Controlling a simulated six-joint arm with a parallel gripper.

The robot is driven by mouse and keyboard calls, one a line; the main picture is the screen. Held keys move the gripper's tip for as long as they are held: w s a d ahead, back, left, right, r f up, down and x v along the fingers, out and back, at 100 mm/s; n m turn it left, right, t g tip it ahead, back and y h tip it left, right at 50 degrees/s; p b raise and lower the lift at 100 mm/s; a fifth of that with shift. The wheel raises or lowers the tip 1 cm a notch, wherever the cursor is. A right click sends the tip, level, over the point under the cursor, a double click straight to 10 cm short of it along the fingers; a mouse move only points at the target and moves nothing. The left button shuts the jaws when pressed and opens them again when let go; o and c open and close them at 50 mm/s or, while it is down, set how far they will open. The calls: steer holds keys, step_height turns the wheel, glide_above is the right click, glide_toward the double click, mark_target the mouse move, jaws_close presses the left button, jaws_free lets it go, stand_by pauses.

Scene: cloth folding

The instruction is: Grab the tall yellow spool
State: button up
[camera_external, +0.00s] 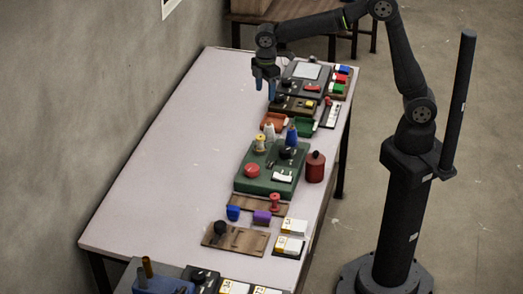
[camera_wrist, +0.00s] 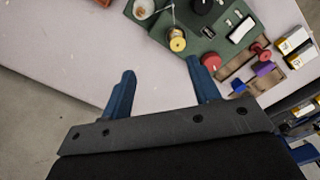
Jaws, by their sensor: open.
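The yellow spool (camera_external: 260,143) stands upright at the back left of the green box on the table. In the wrist view the yellow spool (camera_wrist: 177,39) is seen from above, beyond the fingers and between their lines. My gripper (camera_external: 265,90) is open and empty, above the far part of the table and apart from the spool. In the wrist view its two blue fingers (camera_wrist: 160,72) are spread with only bare table between them.
A white spool (camera_external: 269,132) and a blue spool (camera_external: 291,135) stand close by the yellow one. The green box (camera_external: 263,187) also carries a red knob (camera_external: 252,170). A dark red bottle (camera_external: 315,167) stands to its right. The table's left side is clear.

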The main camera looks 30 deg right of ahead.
steer(key=s+a+n, duration=0.2)
steer(key=s+a, duration=0.1)
glide_toward(261, 136)
step_height(261, 136, down, 5)
steer(key=shift+s+f, duration=0.15)
steer(key=shift+f, duration=0.1)
step_height(261, 136, down, 5)
steer(key=shift+a+f, duration=0.1)
steer(key=shift+c, duration=0.3)
steer(key=c, duration=1.1)
